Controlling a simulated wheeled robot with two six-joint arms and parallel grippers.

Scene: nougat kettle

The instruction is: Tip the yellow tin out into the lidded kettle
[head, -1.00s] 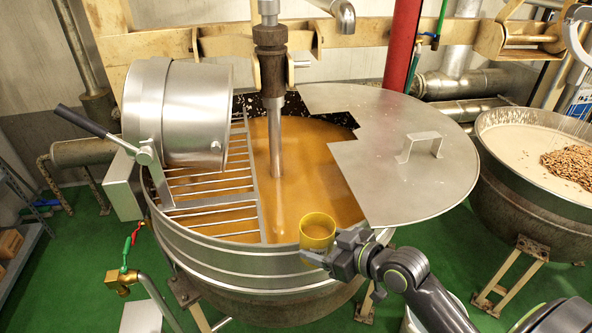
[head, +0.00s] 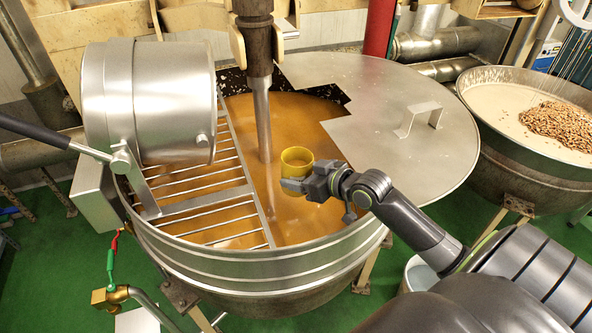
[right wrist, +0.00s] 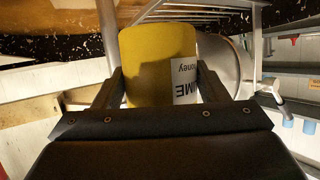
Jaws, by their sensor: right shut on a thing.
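The yellow tin (head: 296,160) is held upright or nearly so above the open part of the lidded kettle (head: 250,270). Its open top shows in the head view, and some tan content seems to be inside. My right gripper (head: 298,186) is shut on the tin. In the right wrist view the tin (right wrist: 158,62) sits between the two fingers, with a white label on its side. The kettle holds orange-brown liquid (head: 235,130), and its metal lid (head: 400,150) covers the right part. My left gripper is not in view.
A bar grate (head: 200,190) covers the kettle's left part, with a steel drum (head: 150,100) above it. A vertical stirrer shaft (head: 262,120) stands in the liquid, close left of the tin. Another kettle (head: 490,135) with pale content and nuts stands at right.

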